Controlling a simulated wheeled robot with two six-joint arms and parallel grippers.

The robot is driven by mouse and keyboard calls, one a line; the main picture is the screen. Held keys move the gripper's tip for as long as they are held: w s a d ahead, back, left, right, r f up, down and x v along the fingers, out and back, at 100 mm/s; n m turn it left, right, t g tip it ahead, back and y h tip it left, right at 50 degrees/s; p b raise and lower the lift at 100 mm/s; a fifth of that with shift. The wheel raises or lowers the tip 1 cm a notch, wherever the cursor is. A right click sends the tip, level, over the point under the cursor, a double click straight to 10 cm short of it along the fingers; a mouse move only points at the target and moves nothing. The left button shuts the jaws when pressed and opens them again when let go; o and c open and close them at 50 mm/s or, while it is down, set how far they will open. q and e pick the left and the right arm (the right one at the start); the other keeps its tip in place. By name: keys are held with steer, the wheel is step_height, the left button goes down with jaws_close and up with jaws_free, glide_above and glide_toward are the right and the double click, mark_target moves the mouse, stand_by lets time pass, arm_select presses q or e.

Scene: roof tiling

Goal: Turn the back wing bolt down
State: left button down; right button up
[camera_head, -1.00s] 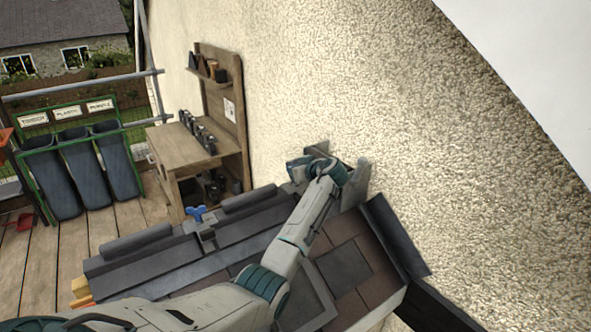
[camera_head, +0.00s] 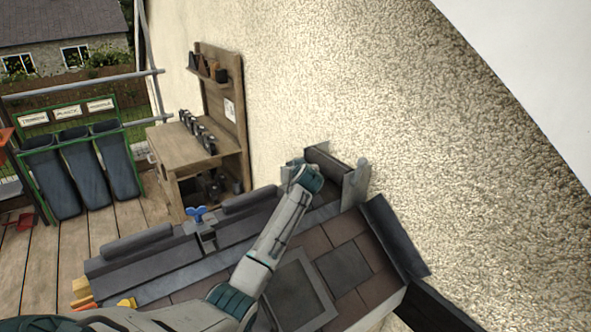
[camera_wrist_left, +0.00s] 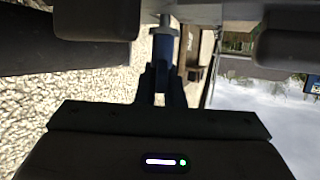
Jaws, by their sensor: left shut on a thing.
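A blue wing bolt (camera_wrist_left: 164,52) with a pale metal shank shows in the left wrist view, between the fingertips of my left gripper (camera_wrist_left: 164,76). The gripper is shut on it. In the head view my left arm reaches across the roof to the far end of the ridge; its wrist hides the fingers and that bolt. Another blue wing bolt (camera_head: 197,214) stands on a clamp on the ridge, nearer the left, with nothing touching it. My right gripper is in neither view.
Dark ridge tiles (camera_head: 137,242) lie along the roof top. A rough plaster wall (camera_head: 410,130) rises close behind and right of the arm. A wooden workbench (camera_head: 185,143) and bins (camera_head: 88,178) stand beyond on the deck.

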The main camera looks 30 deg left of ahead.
arm_select(q)
steer(key=m+t+h+p, duration=0.1)
steer(key=m, duration=0.1)
steer(key=m+t+h+p, duration=0.1)
steer(key=h, duration=0.1)
steer(key=shift+a+r+m+t+h, duration=0.1)
steer(key=shift+r+m+t+h, duration=0.2)
steer(key=shift+r+m, duration=0.1)
steer(key=shift+m+t+h+p, duration=0.3)
steer(key=shift+m+t+h, duration=0.1)
steer(key=shift+m+h, duration=0.55)
steer(key=shift+w+f+m+h+b, duration=0.15)
steer(key=shift+m+h+b, duration=0.6)
steer(key=shift+m+h, duration=0.4)
steer(key=m+h+b, duration=0.1)
steer(key=h+b, duration=0.1)
steer(key=shift+m+h, duration=0.3)
steer(key=shift+m+b, duration=0.3)
steer(key=shift+b, duration=0.3)
steer(key=shift+r+h, duration=0.2)
steer(key=shift+h, duration=0.1)
steer(key=c, duration=1.5)
jaws_free()
steer(key=shift+c, duration=0.2)
steer(key=shift+s+f, duration=0.15)
steer(key=shift+s, duration=0.05)
